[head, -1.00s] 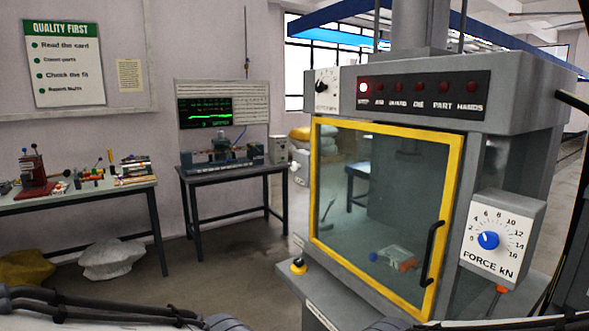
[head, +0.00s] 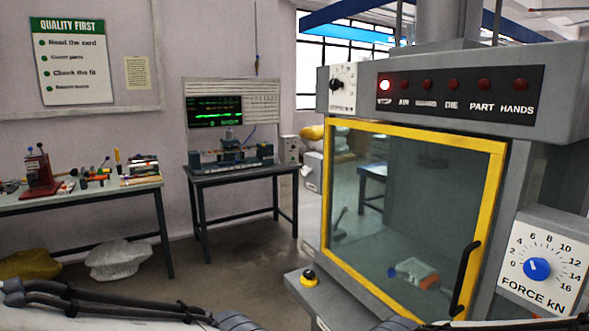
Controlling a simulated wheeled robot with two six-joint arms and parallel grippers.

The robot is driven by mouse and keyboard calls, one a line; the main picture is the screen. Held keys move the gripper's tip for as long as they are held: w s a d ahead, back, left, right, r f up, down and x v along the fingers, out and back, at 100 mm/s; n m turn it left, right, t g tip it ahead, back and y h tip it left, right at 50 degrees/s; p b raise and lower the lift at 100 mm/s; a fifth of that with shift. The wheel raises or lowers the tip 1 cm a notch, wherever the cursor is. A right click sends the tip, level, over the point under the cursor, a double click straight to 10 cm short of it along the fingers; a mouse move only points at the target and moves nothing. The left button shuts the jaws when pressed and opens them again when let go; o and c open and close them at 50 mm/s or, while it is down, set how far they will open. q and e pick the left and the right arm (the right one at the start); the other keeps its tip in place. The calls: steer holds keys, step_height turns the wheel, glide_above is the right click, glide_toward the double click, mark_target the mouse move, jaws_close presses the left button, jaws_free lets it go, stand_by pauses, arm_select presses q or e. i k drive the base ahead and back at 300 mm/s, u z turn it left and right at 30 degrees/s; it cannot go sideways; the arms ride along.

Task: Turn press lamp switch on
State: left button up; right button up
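The grey press (head: 560,95) fills the right side of the head view. Its yellow-framed guard door (head: 497,200) looks shut, with a black handle (head: 464,278). A small pale box (head: 312,172) shows at the left edge of the press; I cannot tell whether it is the lamp switch. A dark rotary knob on a white plate (head: 343,88) is at the upper left of the press front. In the lamp row, the leftmost lamp (head: 385,85) glows and the others look dark red. Neither gripper is in view; parts of my arms show along the bottom.
A blue-knobbed force dial (head: 537,268) is at the right of the press. A yellow and black button (head: 309,278) is on its lower left ledge. A table with test gear (head: 240,178) and a workbench (head: 90,196) stand along the left wall. Floor between them is open.

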mark_target(306, 171)
steer(key=u, duration=0.4)
steer(key=i, duration=1.05)
steer(key=u, duration=0.6)
